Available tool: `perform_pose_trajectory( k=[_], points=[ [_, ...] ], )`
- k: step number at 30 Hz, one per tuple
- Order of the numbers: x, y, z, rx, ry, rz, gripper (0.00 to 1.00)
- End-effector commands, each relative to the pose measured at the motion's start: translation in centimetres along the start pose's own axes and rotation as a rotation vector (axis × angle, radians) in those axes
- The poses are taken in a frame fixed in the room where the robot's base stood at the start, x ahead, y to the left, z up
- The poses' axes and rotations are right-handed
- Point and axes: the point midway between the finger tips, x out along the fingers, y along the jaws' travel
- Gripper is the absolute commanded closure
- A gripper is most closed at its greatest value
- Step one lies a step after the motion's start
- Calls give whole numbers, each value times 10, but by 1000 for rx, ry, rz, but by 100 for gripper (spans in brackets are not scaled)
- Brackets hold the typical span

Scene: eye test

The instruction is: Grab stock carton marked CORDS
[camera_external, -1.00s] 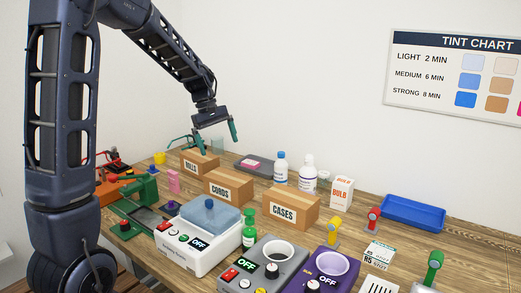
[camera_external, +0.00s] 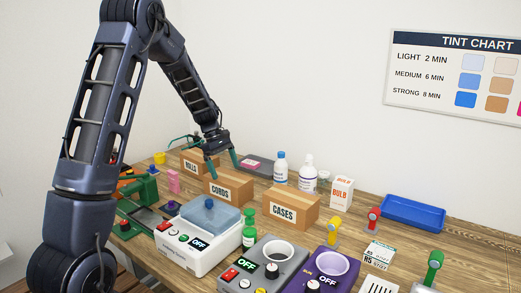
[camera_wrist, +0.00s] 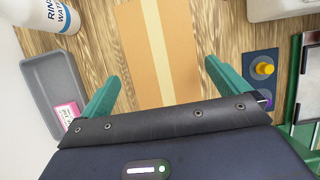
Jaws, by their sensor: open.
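The brown carton marked CORDS (camera_external: 238,181) stands on the wooden table in the external view, between two similar cartons. My gripper (camera_external: 223,169) is above and a little behind it, with teal fingers pointing down. In the wrist view a brown carton with a pale tape strip (camera_wrist: 158,45) lies ahead, lined up between the two spread fingers of my gripper (camera_wrist: 163,74). Its label does not show there; by its place it appears to be the CORDS carton. The fingers are open with nothing held between them.
The CASES carton (camera_external: 291,205) stands to the right, another carton (camera_external: 196,161) to the left. A grey tray (camera_external: 259,164) and bottles (camera_external: 307,170) are behind. A white machine (camera_external: 197,246) stands in front. A blue tray (camera_external: 413,213) is at far right.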

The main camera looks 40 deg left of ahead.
Motion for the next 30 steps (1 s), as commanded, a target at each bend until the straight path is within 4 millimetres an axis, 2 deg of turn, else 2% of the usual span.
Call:
perform_pose_trajectory(
  k=[2, 10, 18, 26, 30],
  points=[
    [10, -1, 0, 0, -1, -3, 0],
    [27, -2, 0, 0, -1, -2, 0],
    [62, -3, 0, 0, 0, -2, 0],
    [66, -2, 0, 1, 0, 0, 0],
    [66, -3, 0, 1, 0, 0, 26]
  ],
)
